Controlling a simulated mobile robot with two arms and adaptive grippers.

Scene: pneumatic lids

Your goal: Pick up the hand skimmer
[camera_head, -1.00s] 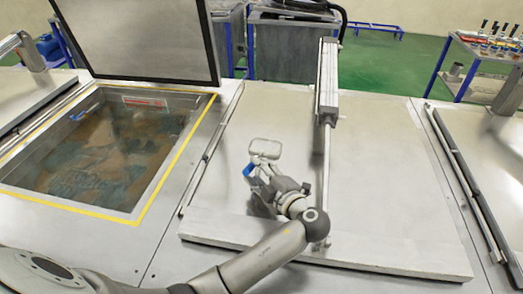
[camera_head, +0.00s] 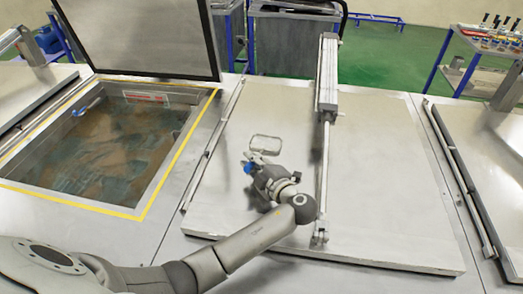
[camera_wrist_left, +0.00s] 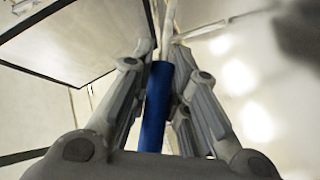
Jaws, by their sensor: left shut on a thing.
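The hand skimmer (camera_head: 266,143) has a pale rectangular frame and a blue handle (camera_head: 249,168). My left gripper (camera_head: 256,171) is over the closed lid in the middle and is shut on the blue handle. In the left wrist view the handle (camera_wrist_left: 156,105) stands between the fingers, with a thin pale rod running on beyond it. The skimmer's frame points away from me over the lid. I cannot tell how far it is above the lid. My right gripper is not in view.
A pneumatic cylinder (camera_head: 327,75) stands on the closed lid (camera_head: 385,180), right of my gripper.

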